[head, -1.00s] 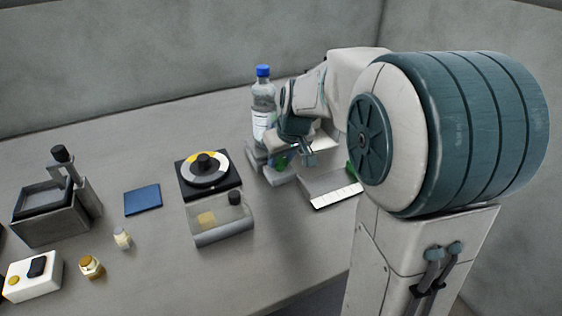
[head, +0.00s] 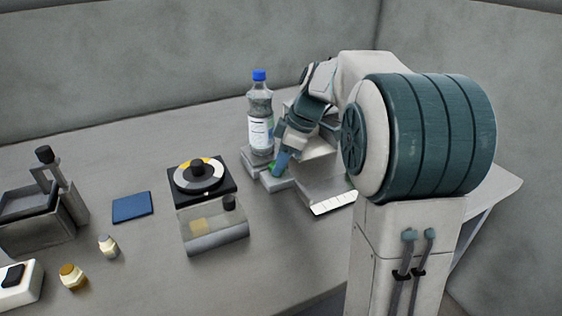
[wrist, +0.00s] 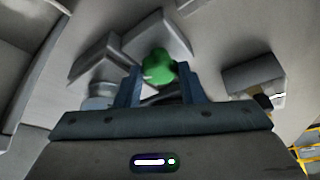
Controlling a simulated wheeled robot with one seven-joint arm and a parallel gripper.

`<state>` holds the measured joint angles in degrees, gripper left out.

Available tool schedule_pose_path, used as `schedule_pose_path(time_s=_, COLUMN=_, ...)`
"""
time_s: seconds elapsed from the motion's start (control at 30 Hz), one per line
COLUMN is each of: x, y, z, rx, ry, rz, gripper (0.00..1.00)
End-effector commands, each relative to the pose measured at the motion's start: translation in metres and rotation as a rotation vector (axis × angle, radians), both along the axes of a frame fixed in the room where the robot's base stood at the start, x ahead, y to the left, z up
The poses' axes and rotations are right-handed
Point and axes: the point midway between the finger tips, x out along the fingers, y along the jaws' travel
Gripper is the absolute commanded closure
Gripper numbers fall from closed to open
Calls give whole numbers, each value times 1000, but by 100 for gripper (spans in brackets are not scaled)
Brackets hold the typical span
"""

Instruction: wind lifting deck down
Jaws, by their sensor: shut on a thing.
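The lifting deck (head: 248,158) is a low grey stepped block at the back of the table. A clear bottle with a blue cap (head: 260,125) stands upright on it. A green knob (wrist: 158,62) sits at the front part of the deck; only a bit of it shows in the head view (head: 271,166). My gripper (head: 278,168) reaches down to the knob from the right. In the wrist view its two blue fingers (wrist: 160,76) stand on either side of the knob, shut on it. My fingers partly hide the knob in the head view.
A grey machine with a white scaled strip (head: 335,203) stands close to the right of my gripper. A reel disc on a black base (head: 200,175), a clear-topped box (head: 215,236) and a blue pad (head: 132,207) lie to the left. The front middle of the table is clear.

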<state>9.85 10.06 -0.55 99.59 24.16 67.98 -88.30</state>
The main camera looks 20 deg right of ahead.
Motion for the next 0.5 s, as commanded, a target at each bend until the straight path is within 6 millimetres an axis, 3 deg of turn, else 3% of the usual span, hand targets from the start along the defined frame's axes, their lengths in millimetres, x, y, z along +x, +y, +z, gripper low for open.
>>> schedule_pose_path(time_s=0.5, x=5, y=-1, z=2, rx=-1, ry=-2, rz=425, gripper=88)
